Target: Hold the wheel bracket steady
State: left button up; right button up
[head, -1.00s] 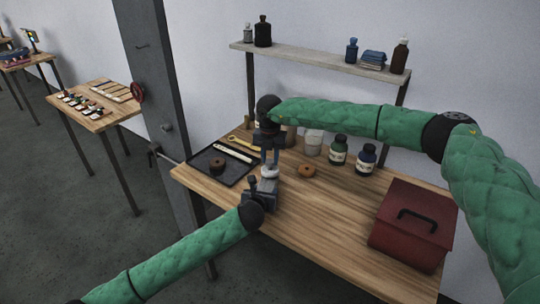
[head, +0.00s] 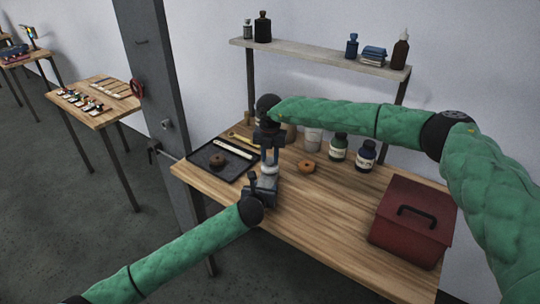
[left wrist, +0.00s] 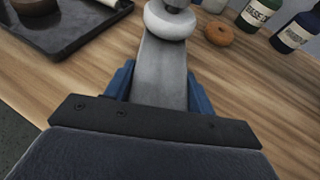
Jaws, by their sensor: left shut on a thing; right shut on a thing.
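The wheel bracket (left wrist: 160,75) is a grey metal piece with a pale wheel (left wrist: 169,22) at its far end in the left wrist view. My left gripper (left wrist: 158,90) is shut on the bracket, its blue fingers on both sides of it. In the head view the wheel (head: 268,170) shows small, just above my left gripper (head: 265,188). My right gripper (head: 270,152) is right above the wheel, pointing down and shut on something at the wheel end. What it grips is mostly hidden in the head view.
A black tray (head: 199,166) with a brown round piece and pale tools lies left of the grippers. A brown ring (head: 306,166) and labelled bottles (head: 338,148) stand to the right. A red toolbox (head: 410,231) takes up the table's right end.

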jog(key=shift+f, duration=0.35)
jog(key=m, duration=0.9)
jog(key=shift+m, duration=0.4)
jog(key=m, duration=0.5)
jog(key=shift+m, duration=0.3)
jog(key=m, duration=0.5)
jog(key=o, duration=1)
jog(key=shift+c, duration=0.2)
